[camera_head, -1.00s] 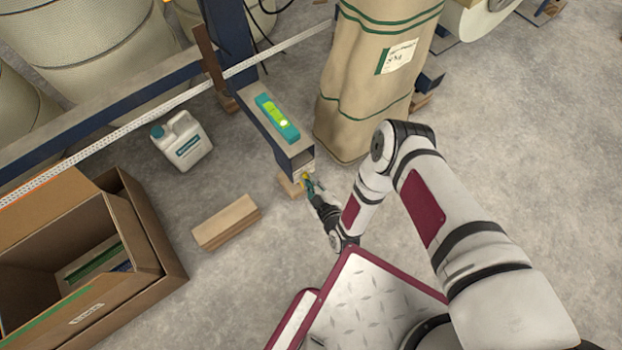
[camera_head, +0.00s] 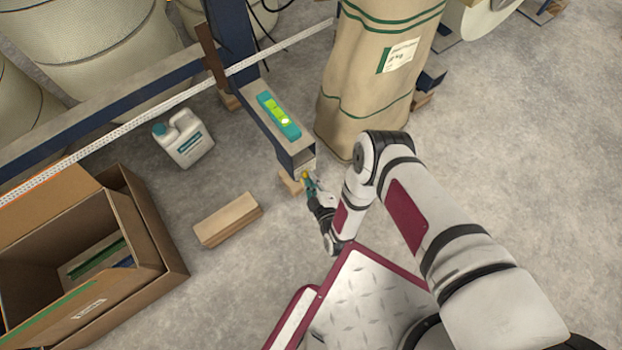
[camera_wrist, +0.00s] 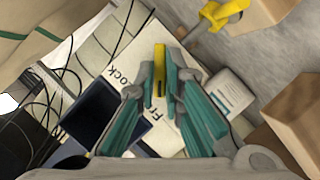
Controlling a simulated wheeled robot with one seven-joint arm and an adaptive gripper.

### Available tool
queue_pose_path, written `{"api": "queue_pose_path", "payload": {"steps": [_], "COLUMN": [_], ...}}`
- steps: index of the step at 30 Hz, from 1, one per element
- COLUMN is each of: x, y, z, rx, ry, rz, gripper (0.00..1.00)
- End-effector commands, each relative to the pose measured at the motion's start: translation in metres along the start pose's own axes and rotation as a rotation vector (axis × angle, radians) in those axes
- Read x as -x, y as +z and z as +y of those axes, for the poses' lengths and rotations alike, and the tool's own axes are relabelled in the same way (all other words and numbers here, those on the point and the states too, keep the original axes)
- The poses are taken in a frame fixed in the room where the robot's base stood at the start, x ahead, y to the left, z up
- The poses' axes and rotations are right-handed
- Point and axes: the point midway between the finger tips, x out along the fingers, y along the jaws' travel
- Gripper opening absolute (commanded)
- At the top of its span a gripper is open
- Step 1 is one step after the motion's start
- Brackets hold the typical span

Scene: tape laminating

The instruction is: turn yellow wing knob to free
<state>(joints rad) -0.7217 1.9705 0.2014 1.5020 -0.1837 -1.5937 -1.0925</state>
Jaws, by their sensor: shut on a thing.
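The yellow wing knob (camera_wrist: 159,58) stands between the teal fingertips of my gripper (camera_wrist: 160,88) in the wrist view, and the gripper is shut on it. Behind it is a white plate (camera_wrist: 128,62) with black lettering; "ock" and "Fr" show, and the fingers hide part of it. In the head view the knob (camera_head: 305,175) is a small yellow spot at the end of the blue beam (camera_head: 286,148), with my gripper (camera_head: 310,184) against it. The knob's exact angle is too small to tell there.
A teal level (camera_head: 279,116) lies on the beam. A tall tan sack (camera_head: 352,95) stands right of it. Wooden blocks (camera_head: 228,220), a white jug (camera_head: 183,139) and an open cardboard box (camera_head: 140,235) are to the left. Another yellow part (camera_wrist: 222,12) shows at the wrist view's top.

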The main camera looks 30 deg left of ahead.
Motion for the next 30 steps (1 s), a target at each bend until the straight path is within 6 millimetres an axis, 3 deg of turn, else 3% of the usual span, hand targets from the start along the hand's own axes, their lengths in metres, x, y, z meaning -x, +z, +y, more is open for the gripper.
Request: {"api": "queue_pose_path", "payload": {"steps": [1, 2, 4, 17, 30], "x": [0.001, 0.001, 0.001, 0.009, 0.092], "y": [0.002, 0.002, 0.002, 0.001, 0.001], "z": [-0.001, -0.001, -0.001, -0.001, -0.002], "rx": [0.002, 0.002, 0.002, 0.0, 0.001], "ry": [-0.003, -0.003, -0.003, -0.003, -0.006], "rz": [-0.004, -0.004, -0.004, -0.002, -0.004], "gripper": [0.0, 0.16, 0.29, 0.29, 0.29]}}
